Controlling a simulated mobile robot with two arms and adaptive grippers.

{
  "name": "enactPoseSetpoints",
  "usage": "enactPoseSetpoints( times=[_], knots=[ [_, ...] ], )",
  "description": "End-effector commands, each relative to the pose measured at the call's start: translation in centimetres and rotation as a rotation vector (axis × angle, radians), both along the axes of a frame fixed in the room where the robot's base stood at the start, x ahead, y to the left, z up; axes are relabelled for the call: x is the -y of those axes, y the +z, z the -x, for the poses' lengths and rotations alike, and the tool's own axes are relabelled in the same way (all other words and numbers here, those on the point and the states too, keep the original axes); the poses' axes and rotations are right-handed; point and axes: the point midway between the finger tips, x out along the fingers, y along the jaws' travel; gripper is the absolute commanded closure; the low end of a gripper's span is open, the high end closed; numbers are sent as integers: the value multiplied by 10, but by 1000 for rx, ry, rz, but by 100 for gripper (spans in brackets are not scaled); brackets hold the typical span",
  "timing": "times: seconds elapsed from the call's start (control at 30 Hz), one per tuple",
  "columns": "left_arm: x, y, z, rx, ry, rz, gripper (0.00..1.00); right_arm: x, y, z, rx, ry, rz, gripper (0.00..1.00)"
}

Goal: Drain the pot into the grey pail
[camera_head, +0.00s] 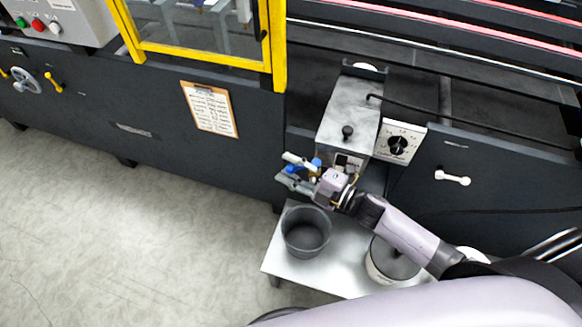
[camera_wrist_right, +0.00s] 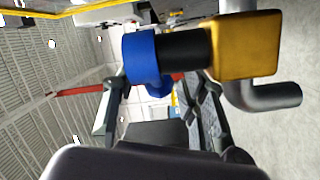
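The glue pot (camera_head: 350,108) is a metal box with a black-knobbed lid on the machine's front. Below it is a drain valve with a blue handle (camera_wrist_right: 143,58), a brass body (camera_wrist_right: 248,45) and a bent grey spout (camera_wrist_right: 272,96). The dark grey pail (camera_head: 306,232) stands upright on a low platform below the valve; its visible inside looks empty. My right gripper (camera_head: 304,171) is at the valve, its fingers apart by the blue handle; contact cannot be told. My left gripper is not in view.
A dial box (camera_head: 398,143) is right of the pot. A black cable (camera_head: 470,125) runs rightward from the pot. The floor at left is clear.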

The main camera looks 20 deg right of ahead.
Motion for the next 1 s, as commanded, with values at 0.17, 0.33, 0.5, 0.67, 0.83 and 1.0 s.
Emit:
enactPoseSetpoints(
  times=[0.17, 0.33, 0.5, 0.67, 0.83, 1.0],
  knots=[
    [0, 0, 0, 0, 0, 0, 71, 0, 0, 0, 1, 0, -1, 58],
    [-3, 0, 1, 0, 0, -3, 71, 2, 0, 3, 0, 0, 0, 58],
    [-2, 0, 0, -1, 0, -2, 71, 18, -1, 21, -3, 0, 1, 58],
    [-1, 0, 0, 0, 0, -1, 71, 42, -1, 47, -4, 1, 1, 58],
    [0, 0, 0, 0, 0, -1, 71, 64, -1, 72, -3, 0, 1, 58],
    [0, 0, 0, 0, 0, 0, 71, 77, 0, 85, -1, -1, 0, 58]
  ],
)
